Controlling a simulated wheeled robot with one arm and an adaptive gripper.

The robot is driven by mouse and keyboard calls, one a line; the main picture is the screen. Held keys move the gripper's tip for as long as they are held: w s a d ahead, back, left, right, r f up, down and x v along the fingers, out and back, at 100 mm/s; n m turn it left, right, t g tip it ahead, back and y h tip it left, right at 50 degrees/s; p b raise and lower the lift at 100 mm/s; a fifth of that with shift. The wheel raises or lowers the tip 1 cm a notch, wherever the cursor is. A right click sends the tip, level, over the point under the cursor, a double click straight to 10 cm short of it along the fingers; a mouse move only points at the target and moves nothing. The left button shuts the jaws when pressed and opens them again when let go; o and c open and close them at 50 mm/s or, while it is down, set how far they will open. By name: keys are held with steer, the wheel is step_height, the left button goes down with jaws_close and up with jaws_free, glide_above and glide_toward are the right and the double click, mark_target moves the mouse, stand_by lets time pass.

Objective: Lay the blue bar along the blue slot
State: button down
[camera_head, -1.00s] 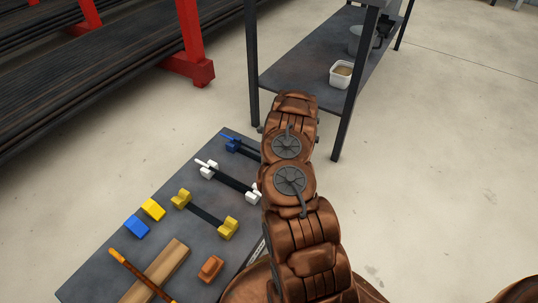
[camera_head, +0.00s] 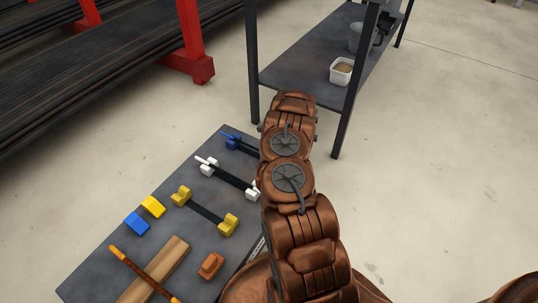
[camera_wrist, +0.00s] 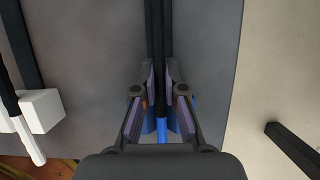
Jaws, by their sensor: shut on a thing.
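The blue bar, a dark rod with a blue end (camera_wrist: 162,128), runs lengthwise between the fingers of my gripper (camera_wrist: 160,85) in the wrist view. My gripper is shut on it, low over the blue slot. The slot's blue holder (camera_wrist: 192,119) shows partly behind the fingers, and a dark strip runs alongside the rod. In the head view the far blue holder (camera_head: 232,144) shows with a blue bar end (camera_head: 228,135) at it. My arm hides the gripper and the other end there. I cannot tell whether the bar touches the slot's bottom.
On the grey table (camera_head: 105,258), a white slot (camera_head: 209,168) holding a bar and a yellow slot (camera_head: 182,198) lie nearer. Blue (camera_head: 137,223) and yellow (camera_head: 153,207) blocks, a wooden piece (camera_head: 160,268) and a brown block (camera_head: 211,265) also lie there. A shelf (camera_head: 300,72) stands behind.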

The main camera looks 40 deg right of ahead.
steer(key=shift+f, duration=0.3)
steer(key=c, duration=1.2)
jaws_free()
steer(key=shift+r, duration=0.1)
steer(key=shift+v, duration=5.95)
steer(key=shift+w, duration=0.1)
